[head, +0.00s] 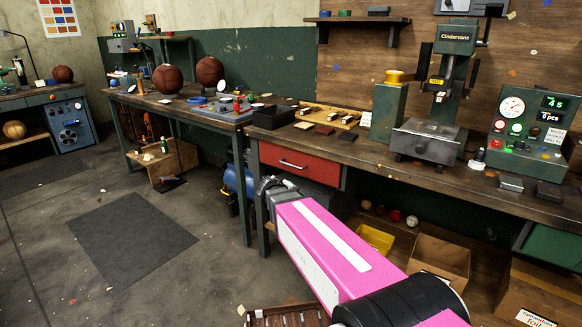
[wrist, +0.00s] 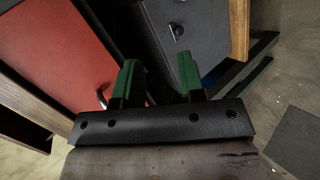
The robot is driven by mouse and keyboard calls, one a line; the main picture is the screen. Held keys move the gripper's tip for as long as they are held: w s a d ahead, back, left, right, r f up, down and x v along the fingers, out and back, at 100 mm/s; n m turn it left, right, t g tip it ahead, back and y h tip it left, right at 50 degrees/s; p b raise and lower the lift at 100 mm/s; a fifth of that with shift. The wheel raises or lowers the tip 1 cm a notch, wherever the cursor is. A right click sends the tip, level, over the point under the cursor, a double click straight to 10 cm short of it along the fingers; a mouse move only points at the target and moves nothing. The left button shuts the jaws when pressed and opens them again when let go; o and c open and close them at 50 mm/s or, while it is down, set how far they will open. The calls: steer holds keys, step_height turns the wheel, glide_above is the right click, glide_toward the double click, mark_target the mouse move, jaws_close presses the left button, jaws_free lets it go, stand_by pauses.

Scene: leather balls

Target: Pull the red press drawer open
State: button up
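The red press drawer (head: 318,170) sits under the front edge of the press bench in the head view and looks shut, with a thin silver handle (head: 293,164) on its front. In the wrist view, the red drawer front (wrist: 62,50) fills the upper left. Its handle (wrist: 102,96) shows just left of the left finger, partly hidden by it, not between the fingers. My gripper (wrist: 160,78) is open, with two green-and-black fingers apart and nothing seen between them. Whether a finger touches the handle cannot be told. In the head view, the fingers cannot be made out.
The wooden press bench (head: 375,155) runs above the drawer, carrying the green press (head: 450,75). A bench leg (head: 258,195) stands left of the drawer. A yellow bin (head: 374,240) and cardboard boxes (head: 440,258) are below. Open floor with a dark mat (head: 130,238) lies left.

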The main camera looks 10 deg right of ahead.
steer(key=w+a+r+n+t+h, duration=0.25)
steer(key=w+a+r+t, duration=0.25)
steer(key=w+a+r, duration=0.3)
steer(key=shift+n, duration=0.35)
steer(key=x, duration=0.3)
steer(key=d+r+x, duration=0.1)
steer(key=x, duration=0.2)
steer(key=s+x, duration=0.1)
steer(key=x, duration=0.3)
steer(key=shift+d+r, duration=0.1)
steer(key=shift+r, duration=0.1)
jaws_close()
